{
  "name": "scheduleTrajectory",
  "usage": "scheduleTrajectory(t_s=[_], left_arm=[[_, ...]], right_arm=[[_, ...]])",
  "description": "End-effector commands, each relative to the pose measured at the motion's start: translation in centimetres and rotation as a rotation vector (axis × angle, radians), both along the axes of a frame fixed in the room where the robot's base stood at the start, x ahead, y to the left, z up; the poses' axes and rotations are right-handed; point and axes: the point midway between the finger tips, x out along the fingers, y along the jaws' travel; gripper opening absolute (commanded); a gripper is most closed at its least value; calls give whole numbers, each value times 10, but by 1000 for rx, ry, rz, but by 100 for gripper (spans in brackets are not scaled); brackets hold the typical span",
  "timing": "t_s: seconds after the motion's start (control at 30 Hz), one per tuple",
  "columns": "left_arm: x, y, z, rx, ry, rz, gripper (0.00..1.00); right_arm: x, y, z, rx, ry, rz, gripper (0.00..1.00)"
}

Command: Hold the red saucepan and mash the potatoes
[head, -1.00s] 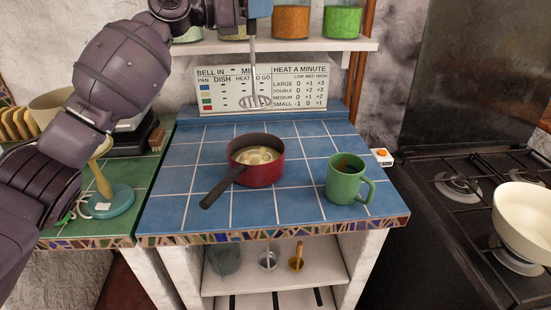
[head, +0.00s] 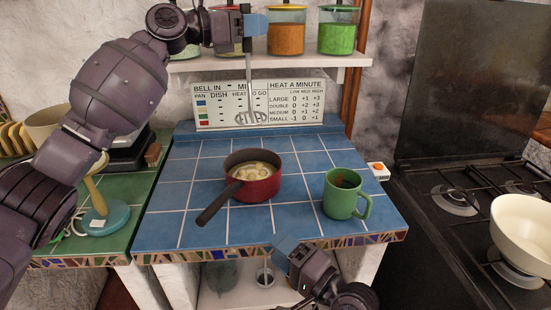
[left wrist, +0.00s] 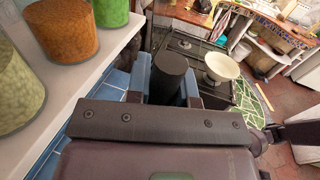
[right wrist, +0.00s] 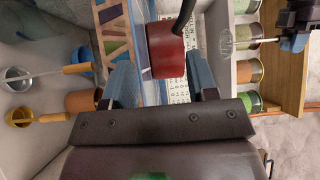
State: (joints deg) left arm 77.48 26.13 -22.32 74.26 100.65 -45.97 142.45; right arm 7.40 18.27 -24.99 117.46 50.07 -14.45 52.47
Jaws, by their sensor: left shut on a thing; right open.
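The red saucepan (head: 262,188) stands on the blue tiled counter (head: 170,220), its dark handle pointing front-left. Pale potato pieces (head: 257,171) lie inside. My left gripper (head: 252,30) is shut on the masher's black handle, which the left wrist view shows between the fingers (left wrist: 169,76). The masher head (head: 250,118) hangs in the air above and behind the saucepan, in front of the sign. My right gripper (head: 284,250) is open and empty at the counter's front edge. The right wrist view shows the saucepan (right wrist: 165,50) beyond its open fingers (right wrist: 162,85), apart from them.
A green mug (head: 341,196) stands right of the saucepan. A sign board (head: 260,100) leans at the back, under a shelf with jars (head: 286,35). A stove with a cream bowl (head: 525,225) is at the right. Utensils hang below the counter.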

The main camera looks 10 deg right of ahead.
Motion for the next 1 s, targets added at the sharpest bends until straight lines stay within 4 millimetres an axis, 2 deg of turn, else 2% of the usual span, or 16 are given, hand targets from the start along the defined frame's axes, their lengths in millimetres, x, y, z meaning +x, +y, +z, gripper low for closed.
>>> scheduleTrajectory(t_s=[0.07, 0.3, 0.57, 1.0], left_arm=[[0, 0, 1, -1, -1, 0, 0], [0, 0, 1, -1, -1, 0, 0], [0, 0, 1, -1, -1, 0, 0], [0, 0, 1, -1, -1, 0, 0]], right_arm=[[6, 13, 19, 89, 24, 52, 53], [34, 10, 35, 221, 118, 75, 53], [48, 18, 40, 248, 134, 79, 53], [96, 65, 49, 246, 135, 79, 53]])
